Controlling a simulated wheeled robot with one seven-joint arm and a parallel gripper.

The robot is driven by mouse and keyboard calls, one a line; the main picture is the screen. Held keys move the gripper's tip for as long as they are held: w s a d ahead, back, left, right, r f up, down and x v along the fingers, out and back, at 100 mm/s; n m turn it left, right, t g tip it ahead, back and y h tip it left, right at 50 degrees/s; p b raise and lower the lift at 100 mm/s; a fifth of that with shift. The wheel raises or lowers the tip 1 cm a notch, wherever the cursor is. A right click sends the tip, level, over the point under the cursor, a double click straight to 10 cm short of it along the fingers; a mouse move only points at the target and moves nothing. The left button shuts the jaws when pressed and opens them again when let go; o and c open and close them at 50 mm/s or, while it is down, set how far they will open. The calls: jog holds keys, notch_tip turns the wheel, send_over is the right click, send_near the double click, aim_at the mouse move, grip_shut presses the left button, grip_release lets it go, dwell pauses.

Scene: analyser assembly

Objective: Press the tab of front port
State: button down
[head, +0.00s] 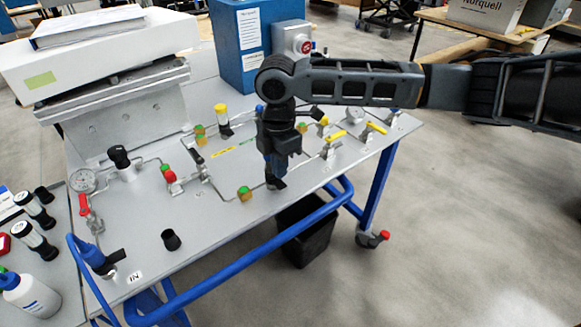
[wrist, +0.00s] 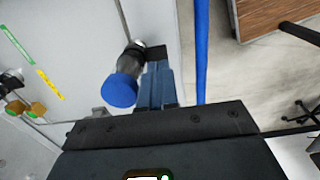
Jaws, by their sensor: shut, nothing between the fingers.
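The front port shows in the wrist view as a fitting with a round blue end (wrist: 119,91), a dark body and a pale collar. A small black tab (wrist: 156,51) sticks out to the right beside the collar. My gripper (wrist: 158,66) is shut and empty, its blue-grey fingers side by side with their tips at the tab. I cannot tell whether they touch it. In the head view my gripper (head: 274,177) points down at the table's front edge, and my arm and gripper hide most of the port there.
The grey table (head: 215,225) carries pipes, yellow-handled valves (head: 336,135) and a black cap (head: 171,239). Another blue port (head: 92,256) sits near the IN label at left. A blue rail (head: 245,238) runs along the front, with a black bin (head: 306,238) below.

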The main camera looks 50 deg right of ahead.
aim_at(280, 184)
notch_tip(280, 184, up, 10)
jog(key=shift+f+b, duration=0.2)
jog(key=shift+b, duration=0.1)
